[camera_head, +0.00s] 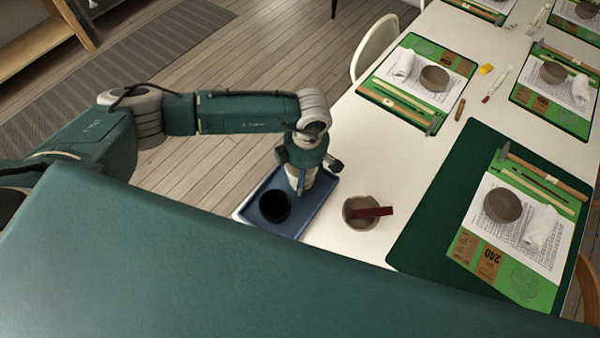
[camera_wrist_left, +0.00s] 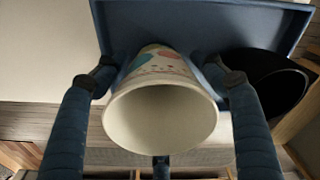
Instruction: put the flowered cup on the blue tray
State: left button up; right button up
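The flowered cup, white with pastel patches, is between the fingers of my left gripper (camera_wrist_left: 160,78). In the left wrist view its open mouth faces the camera (camera_wrist_left: 160,122). The fingers close in on both sides of its wall and appear to touch it. In the head view only a pale strip of the cup (camera_head: 300,180) shows below my left gripper (camera_head: 303,172), over the back part of the blue tray (camera_head: 318,212). The tray also shows in the left wrist view (camera_wrist_left: 225,22). I cannot tell whether the cup's base touches the tray. My right gripper is not in view.
A black cup (camera_head: 275,206) stands on the tray; it also shows in the left wrist view (camera_wrist_left: 270,85). A brown bowl (camera_head: 360,212) with a dark red block (camera_head: 372,212) is right of the tray. Place mats with bowls cover the table's right side.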

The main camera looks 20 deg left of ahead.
pick_arm(q)
jog(key=shift+o, duration=0.2)
jog(key=shift+r, duration=0.1)
jog(key=shift+r, duration=0.15)
notch_tip(320, 180, up, 12)
jog(key=d+b, duration=0.1)
jog(key=b, duration=0.2)
dwell(0.5)
